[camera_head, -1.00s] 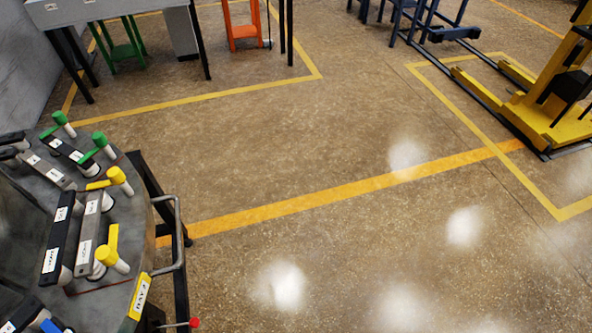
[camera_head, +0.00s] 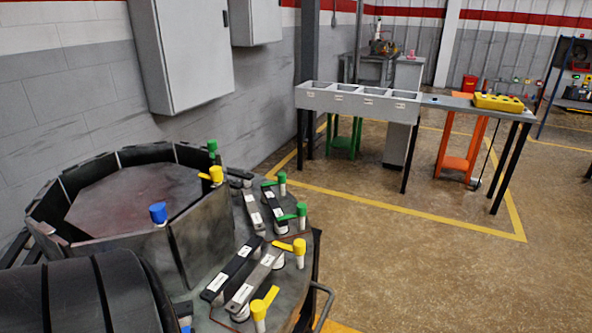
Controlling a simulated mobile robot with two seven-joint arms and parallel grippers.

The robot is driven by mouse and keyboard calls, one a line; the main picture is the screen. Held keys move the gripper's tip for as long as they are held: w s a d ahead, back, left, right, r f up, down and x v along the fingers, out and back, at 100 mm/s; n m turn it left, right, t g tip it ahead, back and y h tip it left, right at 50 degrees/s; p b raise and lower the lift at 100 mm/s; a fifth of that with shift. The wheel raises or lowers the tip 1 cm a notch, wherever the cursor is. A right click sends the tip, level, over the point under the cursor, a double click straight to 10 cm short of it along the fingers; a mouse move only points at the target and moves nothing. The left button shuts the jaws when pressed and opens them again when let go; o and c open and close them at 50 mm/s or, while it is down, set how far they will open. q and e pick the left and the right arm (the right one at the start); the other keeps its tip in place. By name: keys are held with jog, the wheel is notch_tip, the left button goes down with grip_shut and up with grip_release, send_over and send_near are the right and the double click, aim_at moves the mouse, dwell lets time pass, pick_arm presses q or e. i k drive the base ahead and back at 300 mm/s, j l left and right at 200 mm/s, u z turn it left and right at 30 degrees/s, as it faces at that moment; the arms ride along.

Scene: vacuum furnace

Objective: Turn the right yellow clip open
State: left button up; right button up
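The round grey furnace (camera_head: 190,250) stands at the lower left with its polygonal chamber wall raised in the middle. Two yellow clips with white stems stand on its flange at the right: one (camera_head: 299,247) farther back, and one (camera_head: 259,309) nearer the bottom edge. Their yellow levers point to the left and up to the right respectively. Another yellow-topped clip (camera_head: 215,174) shows at the chamber rim. Dark and grey labelled bars (camera_head: 256,279) lie beside the yellow clips. Neither of my grippers is in view.
Green clips (camera_head: 300,210) stand farther back on the flange, and a blue one (camera_head: 158,212) at the chamber's front. A dark ribbed round body (camera_head: 80,290) fills the lower left. A grey bin table (camera_head: 358,101) stands behind. The floor at right is open.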

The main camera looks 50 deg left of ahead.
aim_at(298, 249)
jog(key=u, duration=1.7)
